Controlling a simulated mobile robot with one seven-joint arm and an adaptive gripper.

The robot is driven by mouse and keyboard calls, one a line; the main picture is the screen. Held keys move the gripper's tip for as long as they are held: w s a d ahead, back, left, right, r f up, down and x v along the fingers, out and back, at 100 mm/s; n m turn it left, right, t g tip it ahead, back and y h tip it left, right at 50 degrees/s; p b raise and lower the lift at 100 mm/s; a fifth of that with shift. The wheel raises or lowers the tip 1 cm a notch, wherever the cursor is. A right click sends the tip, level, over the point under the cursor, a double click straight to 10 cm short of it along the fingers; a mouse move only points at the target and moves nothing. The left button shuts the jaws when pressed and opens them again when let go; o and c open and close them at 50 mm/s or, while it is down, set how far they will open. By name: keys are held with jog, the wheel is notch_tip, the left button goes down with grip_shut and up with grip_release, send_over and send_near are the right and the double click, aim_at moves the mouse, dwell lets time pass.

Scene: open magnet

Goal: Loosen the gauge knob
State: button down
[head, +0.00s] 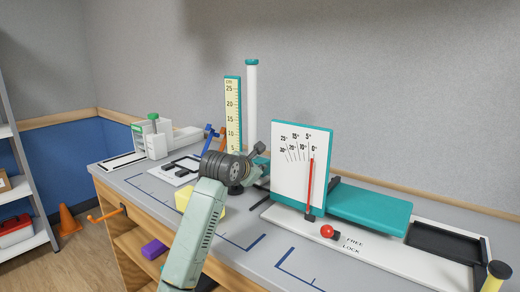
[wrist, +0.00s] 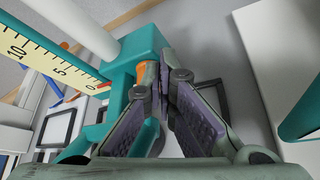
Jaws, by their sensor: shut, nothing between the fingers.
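The gauge has a yellow scale in a teal frame (head: 233,112) beside a white column (head: 251,105) with a teal cap. In the wrist view its scale (wrist: 42,52) and teal block (wrist: 118,85) are close on the left. An orange part (wrist: 147,73), possibly the gauge knob, shows at the block's right side, partly hidden by my left finger. My gripper (head: 259,151) is at the gauge's foot. In the wrist view my gripper (wrist: 164,62) is shut and empty, its tips beside the orange part; I cannot tell whether they touch it.
A white dial board (head: 292,185) with a red needle stands right of my gripper, a red ball knob (head: 327,231) before it. A teal plate (head: 370,212) extends right. A white device with a green knob (head: 153,116) stands left. The front right bench is mostly clear.

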jog(key=shift+w+a+f, duration=0.15)
jog(key=shift+a, duration=0.05)
dwell(0.5)
jog(key=shift+a, duration=0.15)
